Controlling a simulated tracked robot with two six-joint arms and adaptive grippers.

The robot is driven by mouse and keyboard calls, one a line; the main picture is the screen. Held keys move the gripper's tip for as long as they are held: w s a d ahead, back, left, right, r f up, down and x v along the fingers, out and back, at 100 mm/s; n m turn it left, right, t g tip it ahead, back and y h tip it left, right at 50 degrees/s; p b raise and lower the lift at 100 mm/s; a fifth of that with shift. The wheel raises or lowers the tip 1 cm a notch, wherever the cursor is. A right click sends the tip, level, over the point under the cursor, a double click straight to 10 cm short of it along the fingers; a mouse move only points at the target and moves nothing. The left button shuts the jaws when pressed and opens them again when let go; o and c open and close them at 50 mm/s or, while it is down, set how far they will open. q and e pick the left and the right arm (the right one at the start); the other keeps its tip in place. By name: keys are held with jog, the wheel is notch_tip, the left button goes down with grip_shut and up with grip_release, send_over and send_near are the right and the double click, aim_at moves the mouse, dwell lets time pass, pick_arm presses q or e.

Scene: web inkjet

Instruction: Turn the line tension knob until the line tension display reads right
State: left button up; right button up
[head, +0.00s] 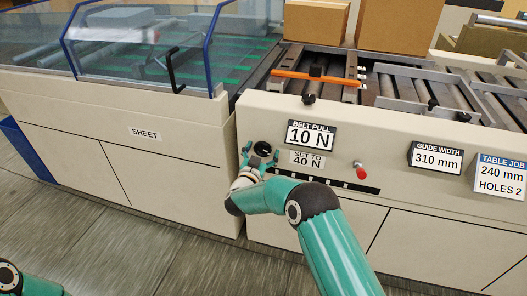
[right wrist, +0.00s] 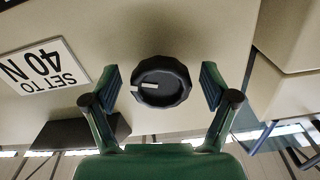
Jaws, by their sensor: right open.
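A black round knob (head: 262,147) sits on the cream front panel, left of a display reading "BELT PULL 10 N" (head: 311,135). A plate below the display reads "SET TO 40 N" (head: 307,159). No label in view says line tension. My right gripper (head: 261,156) is open at the knob. In the right wrist view the knob (right wrist: 162,82) has a pale pointer mark toward the left, and the open fingers (right wrist: 162,88) stand on either side of it with gaps. My left gripper is out of view.
Displays reading "GUIDE WIDTH 310 mm" (head: 437,158) and "TABLE JOB" (head: 502,179) stand farther right. Cardboard boxes (head: 398,25) rest above the rollers. A cabinet labelled "SHEET" (head: 145,134) stands left; the floor in front is clear.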

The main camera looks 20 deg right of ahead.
jog(key=c, duration=1.2)
jog(key=shift+o, duration=0.2)
jog(key=shift+d, duration=0.1)
jog(key=shift+f+m+b, duration=0.15)
jog(key=shift+m+b, duration=0.35)
jog(key=shift+b, duration=0.35)
jog(key=m+b, duration=0.5)
jog(key=b, duration=0.2)
jog(key=shift+f, duration=0.1)
jog(key=shift+r+m+b, duration=0.2)
jog(key=shift+m+b, duration=1.3)
